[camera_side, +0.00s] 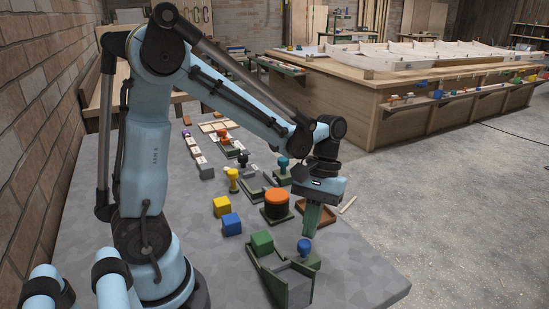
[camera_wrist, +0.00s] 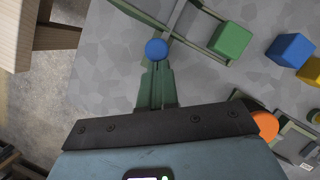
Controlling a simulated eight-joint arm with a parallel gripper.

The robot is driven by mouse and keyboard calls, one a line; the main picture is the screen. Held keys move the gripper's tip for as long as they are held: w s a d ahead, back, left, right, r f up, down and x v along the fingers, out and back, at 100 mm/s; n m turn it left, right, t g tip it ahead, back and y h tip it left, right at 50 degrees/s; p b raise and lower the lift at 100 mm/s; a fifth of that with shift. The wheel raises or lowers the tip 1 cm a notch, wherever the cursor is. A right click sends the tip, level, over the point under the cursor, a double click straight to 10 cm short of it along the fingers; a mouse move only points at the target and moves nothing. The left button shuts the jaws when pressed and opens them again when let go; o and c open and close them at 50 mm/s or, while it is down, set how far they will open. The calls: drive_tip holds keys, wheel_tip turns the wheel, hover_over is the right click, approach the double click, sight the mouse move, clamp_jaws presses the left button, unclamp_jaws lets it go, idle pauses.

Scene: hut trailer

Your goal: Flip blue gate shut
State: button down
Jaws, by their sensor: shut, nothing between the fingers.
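The knob also shows in the wrist view (camera_wrist: 156,49). How far its gate is swung I cannot tell. My gripper (camera_side: 311,233) points down at the knob's right side. Its green fingers are together and empty. In the wrist view, my fingertips (camera_wrist: 157,66) end right at the knob; whether they touch it I cannot tell. A green cube (camera_side: 262,242) sits at the frame's left side.
A blue cube (camera_side: 231,224) and a yellow cube (camera_side: 222,206) lie to the left. An orange-topped round button (camera_side: 276,201) stands behind, near a brown tray (camera_side: 314,214). Other knobbed fixtures stand farther back. The grey table (camera_side: 365,275) is clear at the right front.

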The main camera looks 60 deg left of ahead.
drive_tip(key=shift+w, duration=0.1)
drive_tip(key=w+a+r, duration=0.4)
drive_tip(key=w+r, duration=0.2)
drive_tip(key=r, duration=0.3)
drive_tip(key=shift+a+r, duration=0.15)
drive_tip(key=shift+a, duration=0.1)
idle(0.5)
drive_tip(key=s+d+f+m+t+y, duration=0.2)
drive_tip(key=s+d+f+m+t, duration=0.1)
drive_tip(key=s+m+t, duration=0.4)
drive_tip(key=t, duration=0.3)
drive_tip(key=shift+s+d+t+y, duration=0.2)
drive_tip(key=shift+d+t+y, duration=0.1)
drive_tip(key=shift+d+t, duration=0.1)
